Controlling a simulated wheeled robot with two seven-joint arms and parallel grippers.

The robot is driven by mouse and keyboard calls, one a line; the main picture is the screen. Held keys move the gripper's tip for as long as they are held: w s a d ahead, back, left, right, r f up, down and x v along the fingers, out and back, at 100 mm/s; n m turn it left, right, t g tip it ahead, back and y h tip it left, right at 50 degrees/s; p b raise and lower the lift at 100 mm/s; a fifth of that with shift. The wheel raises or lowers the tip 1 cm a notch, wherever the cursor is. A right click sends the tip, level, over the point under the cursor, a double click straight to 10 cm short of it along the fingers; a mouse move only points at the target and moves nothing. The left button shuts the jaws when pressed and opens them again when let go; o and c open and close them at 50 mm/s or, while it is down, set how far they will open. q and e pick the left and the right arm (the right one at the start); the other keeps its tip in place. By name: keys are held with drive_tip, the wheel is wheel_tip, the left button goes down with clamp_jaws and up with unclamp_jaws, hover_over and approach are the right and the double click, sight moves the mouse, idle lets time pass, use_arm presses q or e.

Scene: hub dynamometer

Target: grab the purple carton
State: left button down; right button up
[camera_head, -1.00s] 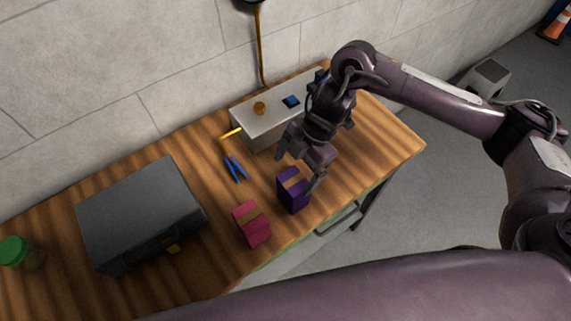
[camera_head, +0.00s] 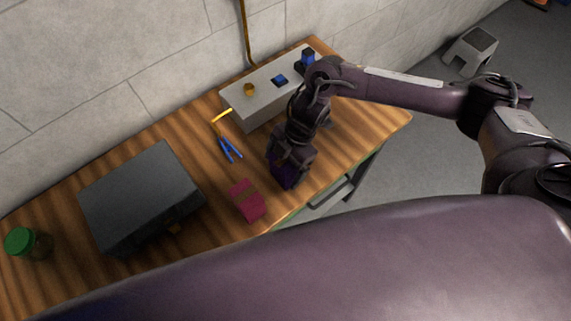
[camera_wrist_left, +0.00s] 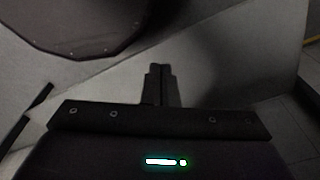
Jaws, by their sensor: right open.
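The purple carton (camera_head: 286,177) stands on the wooden workbench, near its front edge. My right gripper (camera_head: 284,168) is open and lowered over the carton from above. Its fingers and wrist hide much of the carton, and I cannot tell whether they touch it. My left gripper (camera_wrist_left: 161,84) shows in the left wrist view with its fingers together and nothing between them. It is away from the carton and not visible in the head view.
A crimson carton (camera_head: 248,201) stands left of the purple one. Blue-handled pliers (camera_head: 230,149) lie behind it. A grey control box (camera_head: 262,101) stands at the back, a dark case (camera_head: 140,200) and a green-lidded jar (camera_head: 27,243) at left. The workbench (camera_head: 375,125) is clear at right.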

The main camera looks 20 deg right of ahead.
drive_tip(key=c, duration=1.1)
use_arm(q)
drive_tip(key=shift+s+f, duration=0.15)
drive_tip(key=shift+s, duration=0.85)
use_arm(e)
drive_tip(key=shift+c, duration=0.2)
drive_tip(key=shift+r, duration=0.15)
